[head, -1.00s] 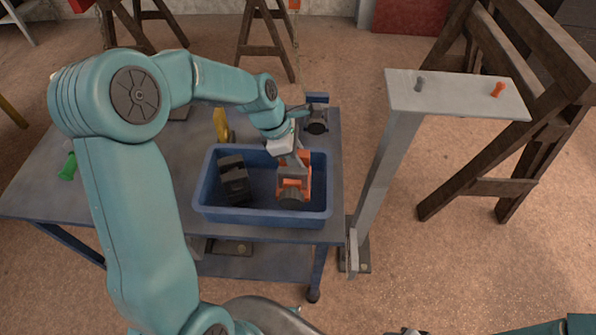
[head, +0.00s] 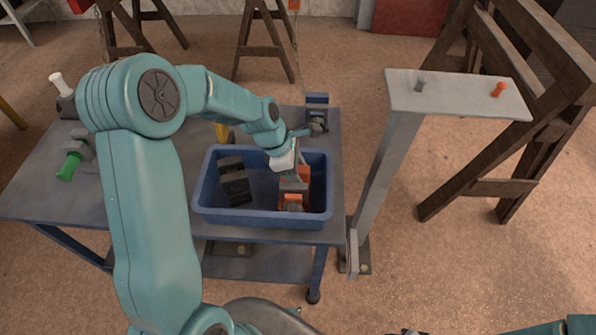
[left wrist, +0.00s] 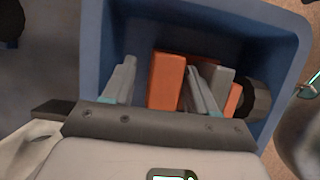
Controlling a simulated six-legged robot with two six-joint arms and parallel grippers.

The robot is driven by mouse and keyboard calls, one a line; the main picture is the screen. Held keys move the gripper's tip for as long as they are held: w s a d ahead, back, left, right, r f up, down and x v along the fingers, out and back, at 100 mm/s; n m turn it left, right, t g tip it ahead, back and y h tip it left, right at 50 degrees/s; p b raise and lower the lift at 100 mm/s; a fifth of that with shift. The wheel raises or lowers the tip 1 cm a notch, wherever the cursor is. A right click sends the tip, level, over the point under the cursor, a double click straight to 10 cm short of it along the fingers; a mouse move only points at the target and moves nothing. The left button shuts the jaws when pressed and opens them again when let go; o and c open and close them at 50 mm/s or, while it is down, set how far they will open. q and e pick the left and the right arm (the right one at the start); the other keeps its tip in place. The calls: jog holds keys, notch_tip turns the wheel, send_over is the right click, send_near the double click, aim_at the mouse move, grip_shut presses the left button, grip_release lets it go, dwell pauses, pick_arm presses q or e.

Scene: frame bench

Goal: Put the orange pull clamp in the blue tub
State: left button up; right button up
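The blue tub (head: 225,216) stands on the bench, and its wall shows in the left wrist view (left wrist: 95,45). The orange pull clamp (head: 293,200) is inside the tub at its right end, partly hidden by my gripper. In the left wrist view its orange body (left wrist: 167,80) lies between my fingers, with a grey part and a dark round knob to the right. My left gripper (left wrist: 161,66) is open around the clamp, with a gap at the left finger. The right finger is close to it; contact is unclear. My right gripper does not show.
A dark block (head: 233,180) lies in the tub's left half. A blue-and-grey clamp (head: 317,113) stands behind the tub. A green-handled clamp (head: 70,163) and a yellow item (head: 222,131) are on the bench. A grey post with a top plate (head: 455,95) stands to the right.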

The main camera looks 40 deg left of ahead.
pick_arm(q)
jog(key=shift+r, duration=0.25)
jog(key=v, duration=1.2)
jog(key=shift+s+f, duration=0.1)
jog(key=shift+s, duration=0.1)
